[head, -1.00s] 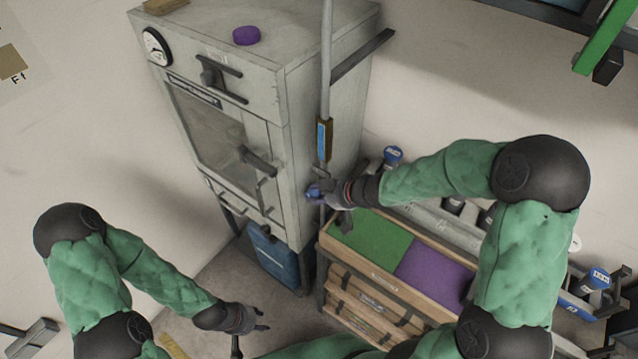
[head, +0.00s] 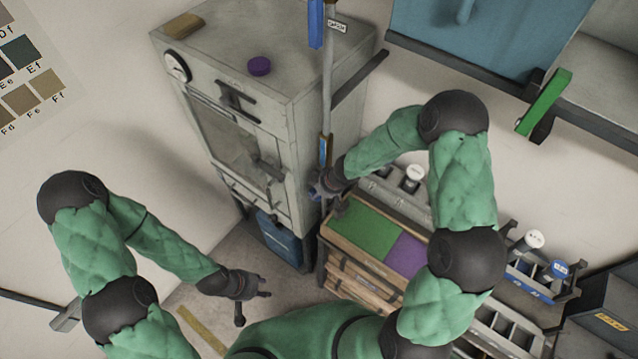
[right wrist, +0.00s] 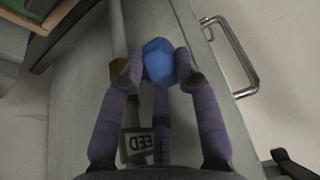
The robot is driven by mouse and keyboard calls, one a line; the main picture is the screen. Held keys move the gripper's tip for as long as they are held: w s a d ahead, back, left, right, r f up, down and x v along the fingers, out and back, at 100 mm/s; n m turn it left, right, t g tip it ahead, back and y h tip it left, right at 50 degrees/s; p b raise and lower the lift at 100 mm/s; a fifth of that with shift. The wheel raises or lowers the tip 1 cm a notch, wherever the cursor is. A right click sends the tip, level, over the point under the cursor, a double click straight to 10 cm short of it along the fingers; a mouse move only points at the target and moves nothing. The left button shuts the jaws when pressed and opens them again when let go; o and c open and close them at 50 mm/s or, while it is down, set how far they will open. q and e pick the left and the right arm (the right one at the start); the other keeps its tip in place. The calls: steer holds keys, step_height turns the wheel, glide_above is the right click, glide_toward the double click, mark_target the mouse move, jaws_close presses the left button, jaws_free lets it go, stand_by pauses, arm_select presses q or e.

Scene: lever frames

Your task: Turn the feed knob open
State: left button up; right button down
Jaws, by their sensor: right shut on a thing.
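The blue feed knob (right wrist: 158,62) is faceted and sits between the two fingertips of my right gripper (right wrist: 157,70), which is shut on it. A tag with part of the word FEED (right wrist: 138,146) shows below it, upside down. In the head view my right gripper (head: 325,184) is at the lower end of the grey pipe (head: 327,90), beside the cabinet's right side. It mostly covers the knob there. The knob's turn angle cannot be told. My left gripper (head: 254,296) is open and empty, low in front of the cabinet.
A wooden-sided bench with green (head: 362,230) and purple pads stands below my right arm. A blue bin (head: 278,238) is under the cabinet.

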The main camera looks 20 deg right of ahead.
steer(key=shift+w+a+g+h+p, duration=0.15)
steer(key=shift+g+h+p, duration=0.55)
steer(key=shift+p, duration=2)
steer(key=c, duration=0.9)
jaws_free()
steer(key=v, duration=1.2)
steer(key=shift+w, duration=0.15)
